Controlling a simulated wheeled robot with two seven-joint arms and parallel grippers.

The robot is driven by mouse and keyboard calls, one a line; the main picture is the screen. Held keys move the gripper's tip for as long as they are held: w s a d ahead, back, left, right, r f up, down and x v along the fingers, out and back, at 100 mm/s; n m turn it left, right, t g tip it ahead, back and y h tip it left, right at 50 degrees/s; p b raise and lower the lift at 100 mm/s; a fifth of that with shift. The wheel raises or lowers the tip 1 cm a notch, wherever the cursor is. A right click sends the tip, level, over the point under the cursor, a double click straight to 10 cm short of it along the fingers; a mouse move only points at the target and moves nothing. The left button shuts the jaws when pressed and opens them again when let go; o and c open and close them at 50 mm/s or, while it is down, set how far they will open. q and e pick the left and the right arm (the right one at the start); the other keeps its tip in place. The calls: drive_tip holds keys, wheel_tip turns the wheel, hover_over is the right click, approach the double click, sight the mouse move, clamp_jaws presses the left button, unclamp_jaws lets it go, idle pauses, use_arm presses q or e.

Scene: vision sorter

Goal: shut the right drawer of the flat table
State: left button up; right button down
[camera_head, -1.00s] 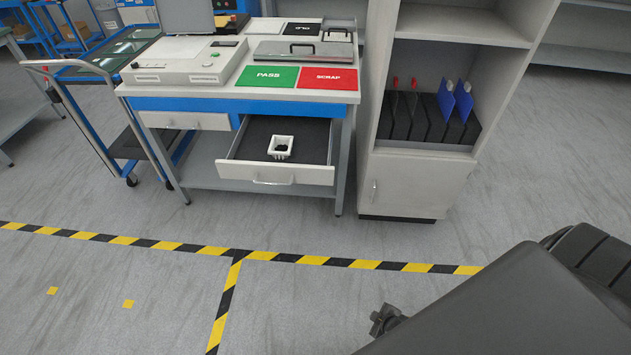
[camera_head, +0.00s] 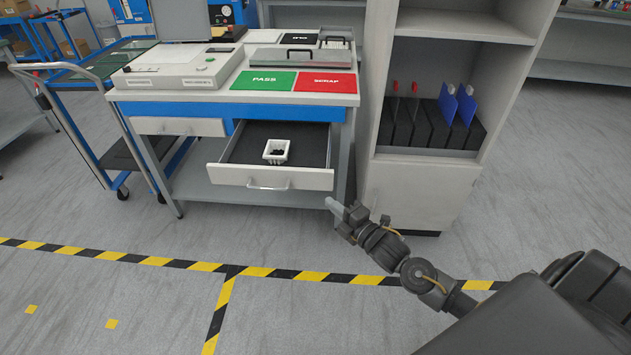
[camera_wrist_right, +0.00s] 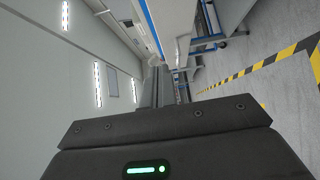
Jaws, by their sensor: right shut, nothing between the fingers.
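The right drawer (camera_head: 227,174) of the flat table (camera_head: 222,97) is pulled out toward me. Its white front has a bar handle (camera_head: 268,186), and a small white bin (camera_head: 276,151) with dark contents stands inside it. The left drawer (camera_head: 178,126) is closed. My right gripper (camera_head: 333,206) is in front of the table, just right of and below the drawer front, apart from it. Its fingers look shut and empty. In the right wrist view the fingers (camera_wrist_right: 157,85) show only as a narrow dark shape, with the table's blue edge beyond. My left gripper is out of view.
A tall cabinet (camera_head: 418,186) with dark and blue binders stands right of the table, behind my right arm. A blue cart (camera_head: 95,75) stands at left. The table top holds a white device (camera_head: 178,68) and green and red mats. The floor in front is clear, with yellow-black tape.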

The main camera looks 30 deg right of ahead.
approach(307, 173)
drive_tip(key=w+a, duration=0.2)
drive_tip(key=a, duration=0.1)
drive_tip(key=w, duration=0.1)
drive_tip(key=w+d, duration=0.1)
drive_tip(key=shift+w, duration=0.4)
drive_tip(key=shift+w+d, duration=0.3)
drive_tip(key=shift+w, duration=0.2)
